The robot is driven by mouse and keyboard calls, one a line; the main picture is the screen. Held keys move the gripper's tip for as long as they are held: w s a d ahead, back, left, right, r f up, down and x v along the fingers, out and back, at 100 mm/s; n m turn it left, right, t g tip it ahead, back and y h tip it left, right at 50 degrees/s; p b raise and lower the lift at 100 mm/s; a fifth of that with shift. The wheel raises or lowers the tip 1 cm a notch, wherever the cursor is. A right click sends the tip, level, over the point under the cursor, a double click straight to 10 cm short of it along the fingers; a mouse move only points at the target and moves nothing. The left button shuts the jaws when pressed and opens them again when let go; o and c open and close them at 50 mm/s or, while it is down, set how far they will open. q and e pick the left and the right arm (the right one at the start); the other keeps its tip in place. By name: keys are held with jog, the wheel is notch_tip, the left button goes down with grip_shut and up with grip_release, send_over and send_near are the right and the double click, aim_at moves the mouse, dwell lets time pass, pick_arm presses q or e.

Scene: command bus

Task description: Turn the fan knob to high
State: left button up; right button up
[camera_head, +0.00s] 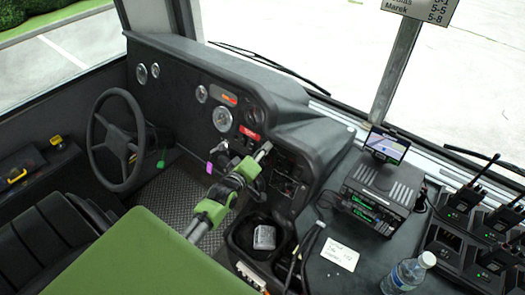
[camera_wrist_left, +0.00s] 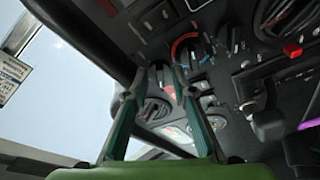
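The dashboard control panel (camera_head: 290,172) stands right of the steering wheel, partly hidden by my left arm. My left gripper (camera_head: 262,152) reaches up to it from below. In the left wrist view my left gripper (camera_wrist_left: 160,72) has its two teal fingers apart, with the tips close to the panel and nothing clearly held. A round dial with a red arc (camera_wrist_left: 185,43) lies just beyond the tips. Another round dial (camera_wrist_left: 155,108) shows between the fingers. Labels are too small to read, so I cannot tell which is the fan knob or its setting. My right gripper is not in view.
The steering wheel (camera_head: 116,140) is at left. A radio unit (camera_head: 378,195) with a small screen (camera_head: 386,145) stands at right, near a water bottle (camera_head: 408,272) and several handheld radios.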

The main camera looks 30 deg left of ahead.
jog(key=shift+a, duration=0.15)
pick_arm(q)
jog(key=c, duration=0.5)
grip_shut()
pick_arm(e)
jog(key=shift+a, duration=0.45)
